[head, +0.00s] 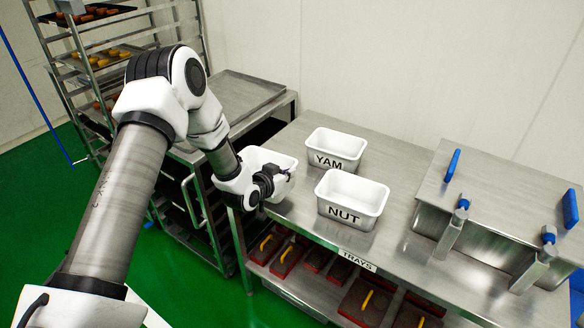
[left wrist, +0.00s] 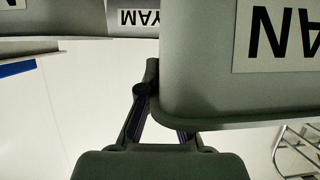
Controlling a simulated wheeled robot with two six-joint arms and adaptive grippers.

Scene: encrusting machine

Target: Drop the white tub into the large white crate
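A white tub (head: 268,156) is at the left end of the steel table. My left gripper (head: 287,175) is at its near right wall and appears closed on that wall; the fingertips are partly hidden. I cannot tell whether the tub is lifted. The large white crate is not clearly seen; a white edge (head: 155,318) shows low beside my arm. My right gripper is out of view.
Tubs labelled YAM (head: 335,150) and NUT (head: 352,195) stand close to the right. A steel unit (head: 500,205) with blue handles is further right. Red trays (head: 290,258) fill the shelf below. A rack (head: 100,50) stands back left. Green floor (head: 190,290) lies open at front left.

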